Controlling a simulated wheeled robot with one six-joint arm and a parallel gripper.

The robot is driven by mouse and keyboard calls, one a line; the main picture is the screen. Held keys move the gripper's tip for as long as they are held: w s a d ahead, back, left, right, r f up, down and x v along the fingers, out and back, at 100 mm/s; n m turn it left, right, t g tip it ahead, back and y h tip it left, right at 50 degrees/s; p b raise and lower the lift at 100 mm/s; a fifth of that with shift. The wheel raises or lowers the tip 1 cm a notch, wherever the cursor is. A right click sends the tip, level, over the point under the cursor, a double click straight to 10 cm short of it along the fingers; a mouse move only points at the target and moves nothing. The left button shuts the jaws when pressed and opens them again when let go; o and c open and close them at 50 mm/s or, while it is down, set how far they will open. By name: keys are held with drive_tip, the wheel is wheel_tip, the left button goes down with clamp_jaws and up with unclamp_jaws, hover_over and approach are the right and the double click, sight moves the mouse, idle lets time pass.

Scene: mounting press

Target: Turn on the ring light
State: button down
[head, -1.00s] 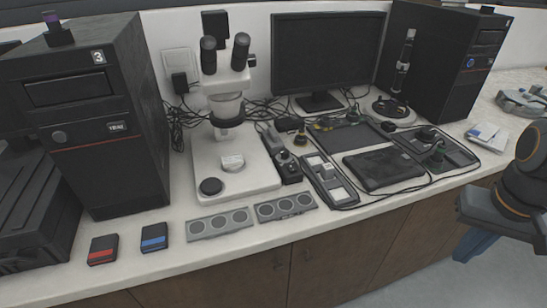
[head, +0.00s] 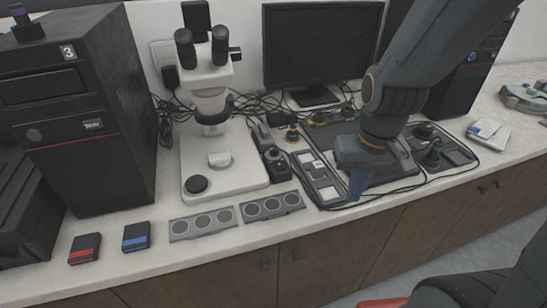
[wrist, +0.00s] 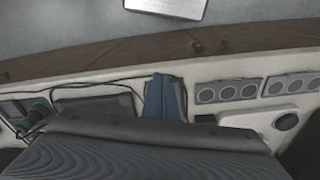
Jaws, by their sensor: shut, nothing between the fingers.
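The white stereo microscope (head: 206,75) stands left of centre on the counter. A dark ring (head: 212,117), which looks like the ring light, sits around its lower head; I see no glow from it. A small black box with knobs (head: 276,165) stands just right of the microscope base; I cannot tell whether it controls the ring. In the wrist view the fingers (wrist: 163,98) are together, and the microscope's round black knob (wrist: 287,122) shows at right.
Grey panels with round discs (head: 202,224) lie along the front edge. Red (head: 85,248) and blue (head: 136,237) labelled boxes lie at left. A black computer tower (head: 75,120) stands left, a monitor (head: 322,47) behind. Cables and a grey frame (head: 318,180) lie near my gripper.

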drive_tip(key=w+a+r+n+t+p, duration=0.1)
drive_tip(key=w+a+r+n, duration=0.2)
drive_tip(key=w+a+r, duration=0.7)
drive_tip(key=w+a, duration=0.3)
drive_tip(key=a, duration=0.1)
drive_tip(key=shift+a+r+t+y+p, duration=0.2)
drive_tip(key=shift+r+t+y+p, duration=0.1)
drive_tip(key=shift+y+p, duration=0.1)
drive_tip(key=shift+f, duration=0.15)
drive_tip(key=p, duration=0.3)
hover_over(282, 167)
drive_tip(key=f, duration=1.2)
drive_tip(key=shift+s+f, duration=0.1)
drive_tip(key=shift+s, duration=0.3)
drive_tip(key=shift+f, duration=0.7)
